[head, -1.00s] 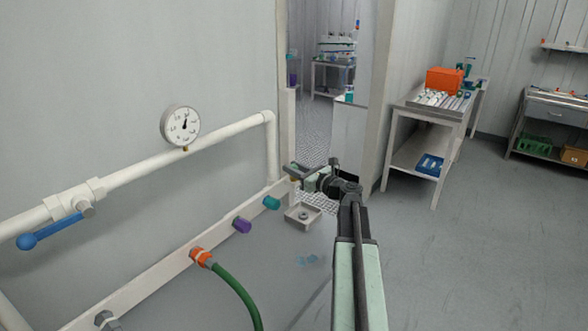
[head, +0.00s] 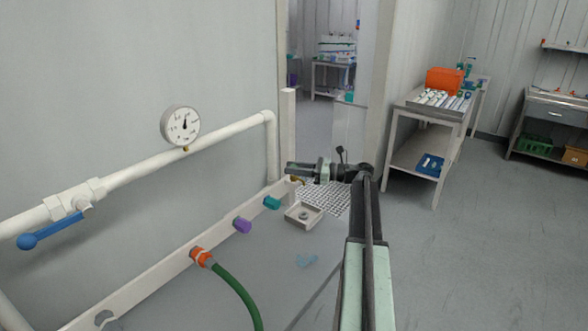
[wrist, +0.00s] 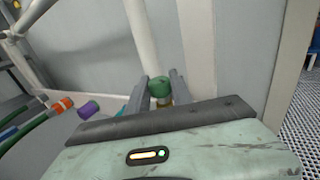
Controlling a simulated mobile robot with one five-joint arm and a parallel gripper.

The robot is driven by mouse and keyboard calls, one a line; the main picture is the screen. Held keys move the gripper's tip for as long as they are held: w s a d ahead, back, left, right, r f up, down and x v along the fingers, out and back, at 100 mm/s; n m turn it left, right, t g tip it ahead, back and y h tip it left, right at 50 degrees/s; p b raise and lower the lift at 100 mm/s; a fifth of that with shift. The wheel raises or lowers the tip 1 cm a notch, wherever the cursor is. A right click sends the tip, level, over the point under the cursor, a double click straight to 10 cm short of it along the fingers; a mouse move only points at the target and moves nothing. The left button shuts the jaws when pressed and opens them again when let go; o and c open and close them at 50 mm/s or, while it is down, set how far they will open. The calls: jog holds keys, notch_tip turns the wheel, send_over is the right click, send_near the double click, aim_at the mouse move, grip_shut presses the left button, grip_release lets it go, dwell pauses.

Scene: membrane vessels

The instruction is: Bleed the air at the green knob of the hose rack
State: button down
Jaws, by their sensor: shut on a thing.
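The green knob (wrist: 160,88) shows in the wrist view, with a brass-coloured part just below it. My gripper (wrist: 160,92) is shut on the knob, one finger on each side. In the head view my gripper (head: 297,168) is at the far end of the hose rack (head: 165,268), and it hides the knob there. A little brass (head: 294,180) shows under the jaws. The rack's low white rail also carries a teal plug (head: 272,203), a purple plug (head: 242,225) and an orange coupling (head: 201,257) with a green hose (head: 240,288).
A white pipe (head: 150,163) with a gauge (head: 181,126) and blue valve lever (head: 50,231) runs above the rail. A small square drain box (head: 304,215) stands on the floor below the knob. A white post (head: 289,130) is close behind.

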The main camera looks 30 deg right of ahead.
dwell(0.3)
jog(key=c, duration=1.1)
grip_release()
jog(key=v, duration=0.7)
jog(key=shift+s+d, duration=0.25)
jog(key=shift+d, duration=0.05)
